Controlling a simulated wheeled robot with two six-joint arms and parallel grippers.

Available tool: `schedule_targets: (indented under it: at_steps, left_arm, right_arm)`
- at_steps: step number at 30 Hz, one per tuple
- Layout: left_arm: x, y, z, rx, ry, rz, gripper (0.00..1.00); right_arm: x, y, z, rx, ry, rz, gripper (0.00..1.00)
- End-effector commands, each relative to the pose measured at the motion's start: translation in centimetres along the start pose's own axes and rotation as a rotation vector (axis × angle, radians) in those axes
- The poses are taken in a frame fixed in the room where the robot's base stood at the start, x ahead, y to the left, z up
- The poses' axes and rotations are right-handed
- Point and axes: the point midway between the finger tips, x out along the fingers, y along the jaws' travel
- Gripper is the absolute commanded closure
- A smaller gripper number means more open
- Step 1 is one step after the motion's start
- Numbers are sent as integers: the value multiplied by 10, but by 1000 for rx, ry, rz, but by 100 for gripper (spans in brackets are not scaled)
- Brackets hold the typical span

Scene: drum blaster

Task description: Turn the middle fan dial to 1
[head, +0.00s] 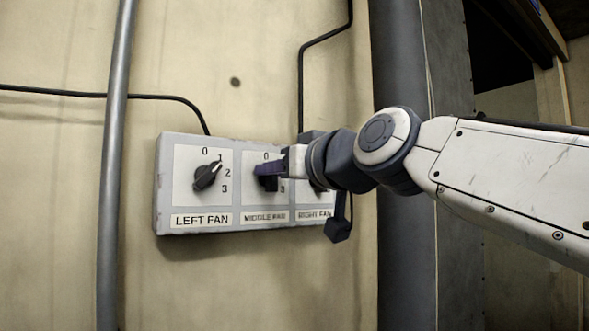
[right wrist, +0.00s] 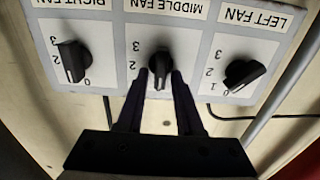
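The grey fan control box (head: 163,185) hangs on the wall with three black dials. The middle fan dial (right wrist: 160,68) shows in the right wrist view, upside down, with its pointer end toward the 0 side. In the head view my right gripper (head: 268,175) covers most of this dial and its numbers. The right wrist view shows my right gripper's two dark fingers (right wrist: 161,88) on either side of the dial's pointer end, with a narrow gap between them. Firm contact with the dial cannot be told. My left gripper is not in view.
The left fan dial (head: 207,176) points near 1. The right fan dial (right wrist: 74,60) stands on the other side and is mostly hidden in the head view. A vertical pipe (head: 115,150) runs left of the box. Black cables cross the wall.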

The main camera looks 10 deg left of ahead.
Motion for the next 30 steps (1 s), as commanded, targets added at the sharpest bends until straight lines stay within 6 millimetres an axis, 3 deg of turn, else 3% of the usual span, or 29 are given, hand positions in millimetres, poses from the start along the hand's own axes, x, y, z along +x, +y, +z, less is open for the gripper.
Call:
schedule_targets:
  at_steps: [13,30]
  left_arm:
    - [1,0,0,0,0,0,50]
    - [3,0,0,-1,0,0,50]
  right_arm:
    - [0,1,0,75,-1,1,100]
    - [0,6,2,500,-1,1,100]
